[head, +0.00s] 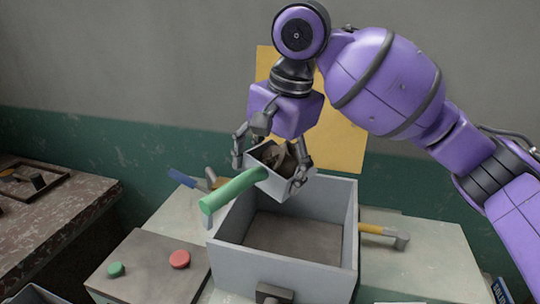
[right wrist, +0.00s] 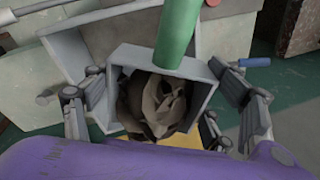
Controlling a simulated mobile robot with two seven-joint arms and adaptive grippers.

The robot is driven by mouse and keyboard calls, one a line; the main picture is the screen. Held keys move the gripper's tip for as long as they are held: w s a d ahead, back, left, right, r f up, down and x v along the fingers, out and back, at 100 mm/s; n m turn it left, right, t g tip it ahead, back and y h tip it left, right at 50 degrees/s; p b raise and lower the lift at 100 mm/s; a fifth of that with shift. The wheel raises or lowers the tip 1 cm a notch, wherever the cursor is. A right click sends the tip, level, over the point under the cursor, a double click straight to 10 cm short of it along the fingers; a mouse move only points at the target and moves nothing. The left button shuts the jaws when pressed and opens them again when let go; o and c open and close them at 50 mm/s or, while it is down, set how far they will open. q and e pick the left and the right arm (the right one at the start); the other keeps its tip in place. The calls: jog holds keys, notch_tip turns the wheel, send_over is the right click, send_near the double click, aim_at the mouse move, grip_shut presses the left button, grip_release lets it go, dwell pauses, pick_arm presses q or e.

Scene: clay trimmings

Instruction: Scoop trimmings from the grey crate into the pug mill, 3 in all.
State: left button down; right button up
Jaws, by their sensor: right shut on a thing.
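My right gripper (head: 268,171) is shut on a grey box-shaped scoop with a green handle (head: 232,191). The scoop also shows between the fingers in the right wrist view (right wrist: 178,35). Brown-grey clay trimmings (right wrist: 155,105) lie in the scoop; they also show in the head view (head: 277,157). The scoop is above the back-left rim of an open grey box (head: 345,225), apparently the pug mill's hopper. The part of its floor that I see is bare. A grey rim, perhaps the crate (head: 36,294), is cut off at the lower left. My left gripper is not in view.
A box with a red button (head: 179,259) and a green button (head: 115,269) stands left of the hopper. A blue-handled tool (head: 182,178) lies behind left, a yellow-handled tool (head: 384,232) at right. A stone-topped table (head: 65,205) stands far left.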

jog(key=f+t+y, duration=0.1)
jog(key=f, duration=0.1)
jog(key=d+f+t+y, duration=0.1)
jog(key=f+y, duration=0.1)
jog(key=shift+y, duration=0.3)
jog(key=shift+s+f+t+y, duration=0.15)
jog(key=shift+f+t+y, duration=0.15)
jog(key=shift+t+y, duration=0.15)
jog(key=shift+f+t+y, duration=0.1)
jog(key=shift+t+y, duration=0.45)
jog(key=shift+y, duration=0.3)
jog(key=shift+d+f+t+y+b, duration=0.1)
jog(key=shift+f+t+y+b, duration=0.15)
jog(key=shift+t+y, duration=0.3)
jog(key=shift+f+t+y+b, duration=0.2)
jog(key=shift+t+y, duration=0.15)
jog(key=shift+y, duration=0.3)
jog(key=shift+t+y+b, duration=0.4)
jog(key=shift+y, duration=0.2)
jog(key=shift+s+r, duration=0.1)
jog(key=shift+r+y, duration=0.15)
jog(key=shift+y, duration=0.15)
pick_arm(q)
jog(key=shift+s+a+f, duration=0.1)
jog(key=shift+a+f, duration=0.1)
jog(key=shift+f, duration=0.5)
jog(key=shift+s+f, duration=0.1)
